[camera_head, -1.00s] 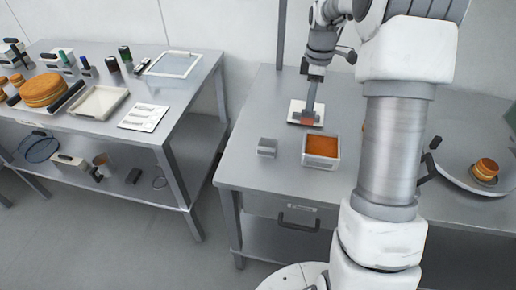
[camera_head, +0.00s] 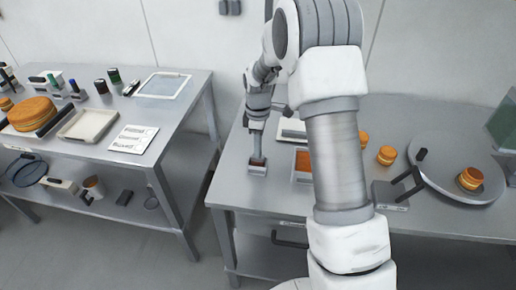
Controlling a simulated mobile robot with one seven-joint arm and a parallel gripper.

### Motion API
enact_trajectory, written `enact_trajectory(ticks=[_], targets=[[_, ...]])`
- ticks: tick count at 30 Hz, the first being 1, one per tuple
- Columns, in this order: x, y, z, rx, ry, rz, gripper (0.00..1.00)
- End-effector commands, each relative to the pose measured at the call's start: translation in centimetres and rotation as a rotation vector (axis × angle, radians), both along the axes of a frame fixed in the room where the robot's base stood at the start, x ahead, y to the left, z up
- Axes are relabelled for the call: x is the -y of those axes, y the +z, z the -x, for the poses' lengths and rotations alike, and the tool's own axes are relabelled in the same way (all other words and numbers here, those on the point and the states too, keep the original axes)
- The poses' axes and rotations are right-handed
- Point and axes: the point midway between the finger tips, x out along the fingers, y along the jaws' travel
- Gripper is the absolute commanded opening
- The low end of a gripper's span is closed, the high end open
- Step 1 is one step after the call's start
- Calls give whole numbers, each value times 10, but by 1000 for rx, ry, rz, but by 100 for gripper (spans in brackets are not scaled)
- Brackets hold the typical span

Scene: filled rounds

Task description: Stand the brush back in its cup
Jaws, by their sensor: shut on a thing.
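My gripper (camera_head: 258,118) is shut on the brush (camera_head: 256,142), with the grey handle pointing down. The brush's dark reddish lower end is at the mouth of the small grey cup (camera_head: 257,170) near the table's front left. The brush looks nearly upright. I cannot tell how far its end is inside the cup. The cup stands on the table, just left of the orange-filled box.
The white box with orange filling (camera_head: 302,166) is partly hidden by my arm. A white square plate (camera_head: 291,131) lies behind it. Small filled rounds (camera_head: 386,155), a black-handled grey tool (camera_head: 394,194) and a large round plate (camera_head: 440,188) are at right. A side table (camera_head: 165,108) stands left.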

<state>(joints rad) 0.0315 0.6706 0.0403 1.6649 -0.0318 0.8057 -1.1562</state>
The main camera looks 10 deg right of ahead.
Motion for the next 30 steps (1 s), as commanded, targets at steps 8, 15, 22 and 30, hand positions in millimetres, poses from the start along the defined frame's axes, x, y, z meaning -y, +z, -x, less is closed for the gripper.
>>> enact_trajectory(ticks=[8, 15, 22, 30], targets=[[0, -15, 0, 0, 1, -1, 0], [0, -18, 0, 0, 1, 0, 30], [0, -18, 0, 0, 1, 0, 54], [0, -14, 0, 0, 1, -1, 54]])
